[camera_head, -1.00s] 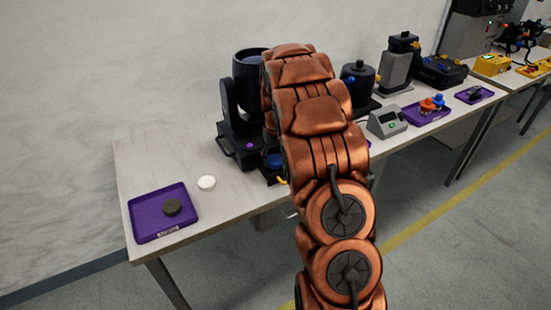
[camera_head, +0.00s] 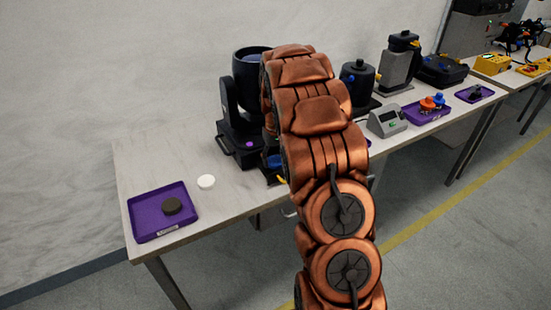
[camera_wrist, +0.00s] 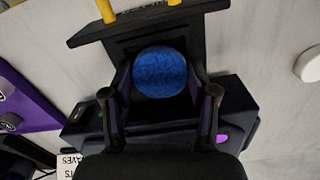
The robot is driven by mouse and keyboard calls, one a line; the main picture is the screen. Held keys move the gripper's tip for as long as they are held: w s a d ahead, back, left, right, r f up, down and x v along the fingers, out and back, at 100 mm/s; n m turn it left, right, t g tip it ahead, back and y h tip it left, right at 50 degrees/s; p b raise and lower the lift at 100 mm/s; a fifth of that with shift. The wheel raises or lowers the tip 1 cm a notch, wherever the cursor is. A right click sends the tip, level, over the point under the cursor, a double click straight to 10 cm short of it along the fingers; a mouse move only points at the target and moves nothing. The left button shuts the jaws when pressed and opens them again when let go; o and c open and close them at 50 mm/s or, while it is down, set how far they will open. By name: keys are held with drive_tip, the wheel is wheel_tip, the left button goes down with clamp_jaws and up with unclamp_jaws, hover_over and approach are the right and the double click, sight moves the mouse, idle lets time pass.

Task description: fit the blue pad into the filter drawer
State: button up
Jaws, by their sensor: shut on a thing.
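The blue pad (camera_wrist: 160,72) is a round, textured disc in the middle of the wrist view. My gripper (camera_wrist: 160,78) is shut on it, with one dark finger at each side. The pad is at the dark filter drawer (camera_wrist: 118,48), over or in its recess; I cannot tell whether it is fully seated. Yellow handle parts (camera_wrist: 106,10) stand at the drawer's outer edge. In the head view, my arm hides the gripper and most of the drawer, which belongs to the black moving-head light (camera_head: 232,125).
A white disc (camera_head: 206,181) lies on the table (camera_head: 140,165) near a purple tray (camera_head: 150,219) holding a dark disc (camera_head: 172,206). A grey box with a display (camera_head: 387,121) and another purple tray (camera_head: 420,118) stand to the right. The table between light and left tray is mostly clear.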

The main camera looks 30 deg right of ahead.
drive_tip(key=shift+f, duration=0.15)
drive_tip(key=o, duration=0.9)
drive_tip(key=shift+c, duration=0.2)
wheel_tip(320, 180, up, 12)
drive_tip(key=s+a+r, duration=0.4)
drive_tip(key=s+a, duration=0.4)
drive_tip(key=a, duration=0.2)
drive_tip(key=s+a+n, duration=0.1)
drive_tip(key=s+a, duration=0.3)
drive_tip(key=s, duration=0.6)
drive_tip(key=s+a+f+n+g+p, duration=0.1)
drive_tip(key=s+a, duration=0.4)
drive_tip(key=s, duration=0.4)
drive_tip(key=s+a+f+n+p, duration=0.1)
drive_tip(key=s+a, duration=0.4)
drive_tip(key=s, duration=0.5)
drive_tip(key=shift+s+g, duration=0.35)
drive_tip(key=shift+g, duration=0.05)
